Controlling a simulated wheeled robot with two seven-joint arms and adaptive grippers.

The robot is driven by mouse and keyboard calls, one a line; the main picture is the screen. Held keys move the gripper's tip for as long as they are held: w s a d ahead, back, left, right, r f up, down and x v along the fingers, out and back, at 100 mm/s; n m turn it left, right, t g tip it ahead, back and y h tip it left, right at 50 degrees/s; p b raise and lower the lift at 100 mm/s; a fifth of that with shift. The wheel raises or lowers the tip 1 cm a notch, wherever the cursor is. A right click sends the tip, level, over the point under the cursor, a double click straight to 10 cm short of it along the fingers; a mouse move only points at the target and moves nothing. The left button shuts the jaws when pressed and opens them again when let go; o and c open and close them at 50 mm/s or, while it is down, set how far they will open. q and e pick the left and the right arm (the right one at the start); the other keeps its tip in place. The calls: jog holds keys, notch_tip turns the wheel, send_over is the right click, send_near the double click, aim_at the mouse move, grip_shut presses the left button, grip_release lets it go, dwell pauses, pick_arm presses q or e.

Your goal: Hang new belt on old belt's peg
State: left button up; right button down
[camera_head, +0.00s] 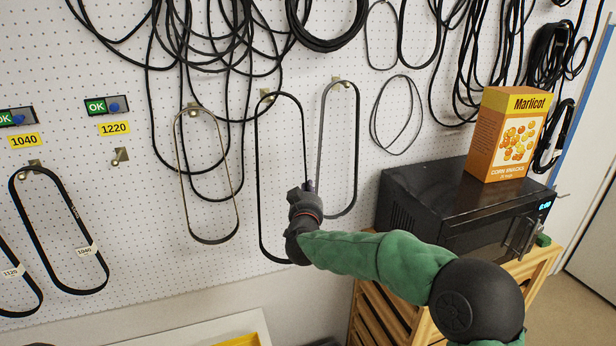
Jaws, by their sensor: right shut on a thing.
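My right gripper (309,187) reaches in from the right at the pegboard (220,280). It is shut at the right strand of a plain black belt (258,170), whose top loop is at a brass peg (265,95). The gripper and wrist hide part of that strand, and the exact grip is hard to see. A grey belt (355,160) hangs from a peg just right of the gripper. A tan belt (184,170) hangs to the left. A peg (121,155) under the yellow 1220 label (114,128) is empty. My left gripper is not in view.
A belt tagged 1040 (48,235) hangs at the left under its label. Several loose black cords (150,80) droop above. A black microwave (420,205) with a corn snacks box (507,135) on top stands on a wooden stand (540,270) at right.

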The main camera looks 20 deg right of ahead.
jog(key=shift+w+r, duration=0.1)
jog(key=shift+r, duration=0.15)
jog(key=w+f+p, duration=0.1)
jog(key=w+f, duration=0.1)
jog(key=w, duration=0.9)
jog(key=shift+a+f+p, duration=0.15)
jog(key=shift+f+p, duration=0.15)
jog(key=shift+p, duration=0.05)
dwell(1.0)
dwell(0.5)
jog(key=c, duration=1.3)
grip_release()
jog(key=shift+f, duration=0.1)
